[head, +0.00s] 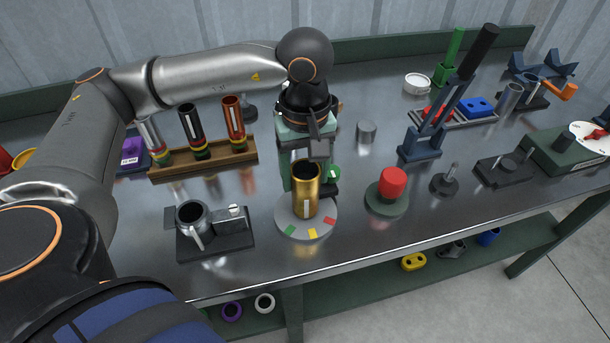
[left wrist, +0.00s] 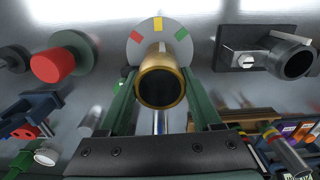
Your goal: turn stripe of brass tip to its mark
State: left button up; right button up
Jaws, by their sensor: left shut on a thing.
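The brass tip (head: 306,188), a hollow gold tube, stands upright on a round grey disc (head: 286,216). A white stripe (head: 306,208) runs down its lower front, nearly in line with the disc's yellow mark (head: 312,233). A green mark (head: 289,230) lies left of it and a red mark (head: 329,221) right. My left gripper (head: 306,180) is shut on the brass tip from behind. In the left wrist view the brass tip (left wrist: 162,88) is between the green fingers, its open end toward the camera; the yellow mark (left wrist: 158,24) shows beyond it. My right gripper is not in view.
A black clamp block (head: 225,243) stands left of the disc, and a red knob on a green base (head: 389,204) right. A wooden rack (head: 205,160) with several tubes is behind left. A blue lever stand (head: 421,145) rises behind right. The bench's front edge is close.

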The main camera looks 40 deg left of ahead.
pick_arm(q)
jog(key=shift+m+b, duration=0.3)
jog(key=shift+m, duration=0.4)
jog(key=shift+f+m+b, duration=0.1)
jog(key=shift+m+b, duration=0.8)
jog(key=shift+m, duration=0.8)
jog(key=shift+b, duration=0.35)
jog(key=shift+m+b, duration=0.7)
jog(key=shift+m, duration=0.2)
jog(key=shift+m+b, duration=0.3)
jog(key=shift+m, duration=0.4)
